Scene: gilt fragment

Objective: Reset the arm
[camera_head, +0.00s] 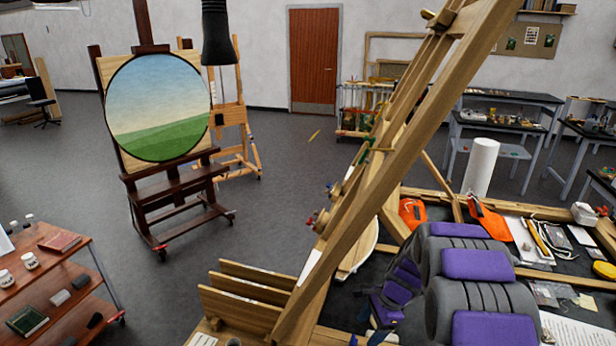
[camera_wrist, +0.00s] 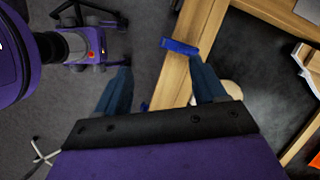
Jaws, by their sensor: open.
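My gripper (camera_wrist: 160,67) shows in the wrist view with two dark blue fingers spread apart. It is open, with nothing held between the fingers. Grey floor and a wooden beam (camera_wrist: 178,82) show beyond and between them; I cannot tell whether the right finger touches the beam. A blue piece (camera_wrist: 180,47) lies across the beam near the right fingertip. In the head view, grey and purple parts at the lower right look like my own arm, folded low over the cluttered worktop (camera_head: 562,325).
A large wooden easel frame (camera_head: 385,160) leans diagonally close by. A dark easel with a round landscape painting (camera_head: 158,107) stands at left. A wooden shelf cart (camera_head: 55,262) is at lower left. A white roll (camera_head: 481,167) stands at right. The middle floor (camera_head: 270,190) is clear.

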